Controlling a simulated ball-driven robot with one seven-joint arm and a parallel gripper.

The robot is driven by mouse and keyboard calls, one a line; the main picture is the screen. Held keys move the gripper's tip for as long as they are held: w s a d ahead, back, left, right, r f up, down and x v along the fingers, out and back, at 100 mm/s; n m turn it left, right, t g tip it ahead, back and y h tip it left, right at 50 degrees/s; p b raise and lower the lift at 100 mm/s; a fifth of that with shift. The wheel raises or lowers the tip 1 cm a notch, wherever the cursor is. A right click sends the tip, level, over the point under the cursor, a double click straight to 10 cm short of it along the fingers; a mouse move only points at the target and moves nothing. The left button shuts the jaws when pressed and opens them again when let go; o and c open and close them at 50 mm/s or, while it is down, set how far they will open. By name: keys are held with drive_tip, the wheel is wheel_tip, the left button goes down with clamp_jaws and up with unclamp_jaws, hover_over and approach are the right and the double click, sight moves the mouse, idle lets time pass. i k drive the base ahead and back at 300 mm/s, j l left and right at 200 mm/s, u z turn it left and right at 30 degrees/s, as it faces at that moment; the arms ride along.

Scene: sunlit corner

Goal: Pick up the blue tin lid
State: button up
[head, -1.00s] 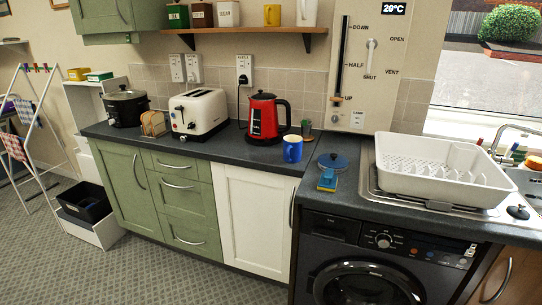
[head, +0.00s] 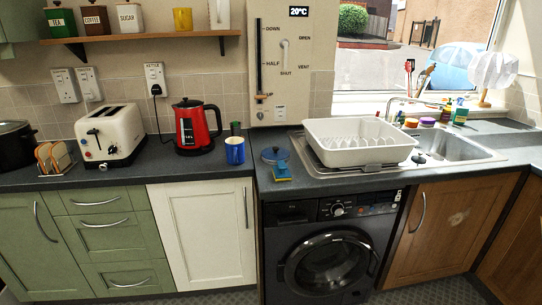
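The blue tin lid (head: 275,154) is a round, flat blue disc with a small dark knob on top. It lies on the dark worktop between the blue mug and the white dish rack. A blue and yellow object (head: 283,171), perhaps a brush or sponge, lies just in front of it. My gripper does not show in the head view.
The blue mug (head: 235,151) and red kettle (head: 195,127) stand to the left. The white dish rack (head: 360,141) sits close on the right, beside the sink (head: 452,147). A wall panel (head: 287,70) rises behind. The worktop's front edge is near.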

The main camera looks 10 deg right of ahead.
sight(273, 154)
drive_tip(key=i+l+u, duration=0.1)
drive_tip(key=i, duration=0.25)
drive_tip(key=i+l+u, duration=0.1)
drive_tip(key=i, duration=0.3)
drive_tip(key=i+l+u, duration=0.15)
drive_tip(key=i, duration=0.2)
